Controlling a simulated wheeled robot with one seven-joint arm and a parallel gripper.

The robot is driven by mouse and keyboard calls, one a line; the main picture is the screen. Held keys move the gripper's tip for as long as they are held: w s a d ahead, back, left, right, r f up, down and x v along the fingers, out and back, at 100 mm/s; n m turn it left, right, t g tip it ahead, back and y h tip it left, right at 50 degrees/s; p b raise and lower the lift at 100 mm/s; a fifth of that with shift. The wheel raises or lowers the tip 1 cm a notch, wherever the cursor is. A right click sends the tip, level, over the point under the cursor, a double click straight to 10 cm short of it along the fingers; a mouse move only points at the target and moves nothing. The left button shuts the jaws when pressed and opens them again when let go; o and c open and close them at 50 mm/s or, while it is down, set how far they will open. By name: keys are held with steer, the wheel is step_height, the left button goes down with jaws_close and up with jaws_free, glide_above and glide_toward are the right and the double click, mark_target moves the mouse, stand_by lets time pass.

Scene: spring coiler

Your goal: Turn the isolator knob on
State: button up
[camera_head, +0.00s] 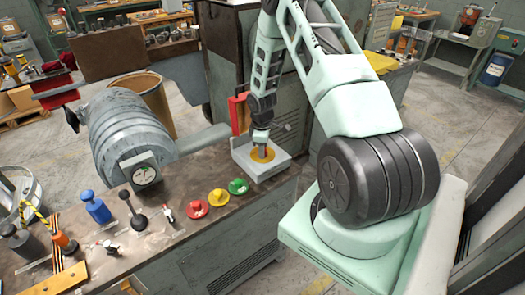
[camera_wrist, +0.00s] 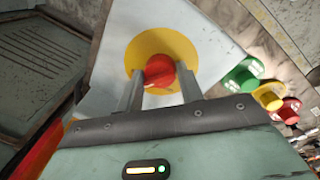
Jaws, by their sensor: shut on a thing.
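The isolator knob (camera_wrist: 160,71) is red and sits at the middle of a round yellow plate (camera_wrist: 148,50) in the wrist view. The plate is on top of a pale grey box (camera_head: 262,172) at the back right of the bench in the head view; the yellow plate (camera_head: 264,155) shows there too. My gripper (camera_head: 262,147) points down onto the plate and hides the knob in the head view. In the wrist view my gripper (camera_wrist: 160,80) has one finger on each side of the knob, shut on it. The knob's grip bar lies slanted between the fingers.
Green (camera_head: 239,186), yellow (camera_head: 218,196) and red (camera_head: 196,207) buttons stand in a row on the bench left of the box. A black-knobbed lever (camera_head: 133,208) and a large grey motor-like drum (camera_head: 135,135) lie further left. A dark cabinet stands behind.

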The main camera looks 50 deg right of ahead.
steer(key=shift+s+m+b, duration=0.1)
steer(key=shift+m+b, duration=0.3)
steer(key=shift+m, duration=0.6)
steer(key=shift+a, duration=0.1)
steer(key=o, duration=1)
steer(key=shift+c, duration=0.2)
step_height(320, 180, up, 17)
steer(key=a+b, duration=0.1)
steer(key=b, duration=0.2)
steer(key=shift+s+r, duration=0.15)
steer(key=shift+r, duration=0.05)
